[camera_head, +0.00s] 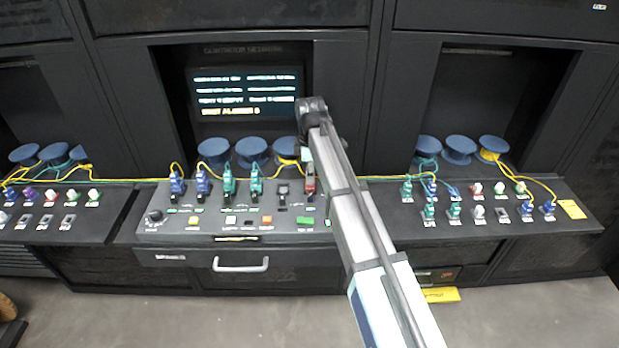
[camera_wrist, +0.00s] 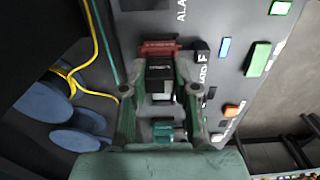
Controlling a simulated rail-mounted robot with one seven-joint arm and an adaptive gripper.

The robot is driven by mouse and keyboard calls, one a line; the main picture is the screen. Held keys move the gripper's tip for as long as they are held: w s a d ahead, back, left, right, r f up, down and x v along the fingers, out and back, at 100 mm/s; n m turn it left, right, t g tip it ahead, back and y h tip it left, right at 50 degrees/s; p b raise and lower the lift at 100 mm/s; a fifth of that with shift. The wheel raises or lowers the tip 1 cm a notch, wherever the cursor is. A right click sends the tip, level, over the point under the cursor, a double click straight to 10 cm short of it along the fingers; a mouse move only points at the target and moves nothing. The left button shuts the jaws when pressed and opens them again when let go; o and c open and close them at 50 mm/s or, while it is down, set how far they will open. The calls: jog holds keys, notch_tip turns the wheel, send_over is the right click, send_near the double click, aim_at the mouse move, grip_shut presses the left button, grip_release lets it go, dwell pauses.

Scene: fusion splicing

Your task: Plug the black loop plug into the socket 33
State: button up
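My gripper (camera_wrist: 160,85) shows in the wrist view, with its two green-grey fingers on either side of a black block (camera_wrist: 160,70) that has a pale side. I cannot tell whether the fingers press on it. A red plug (camera_wrist: 160,48) lies just beyond the fingertips and a teal plug (camera_wrist: 163,130) lies between the finger bases. In the head view a small black piece (camera_head: 283,189) stands on the middle console, left of the red plug (camera_head: 309,180). My arm hides the gripper there. I cannot read socket 33 in either view.
The middle console (camera_head: 205,228) also carries blue and teal plugs, buttons and a knob (camera_head: 154,216). Side consoles (camera_head: 85,236) hold more plugs and sockets. Blue spools (camera_head: 251,150) with yellow and teal cables stand behind. A screen (camera_head: 245,93) is above.

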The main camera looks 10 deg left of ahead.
grip_shut()
jog(key=shift+r, duration=0.2)
jog(key=shift+r+p, duration=1.85)
jog(key=shift+r, duration=0.95)
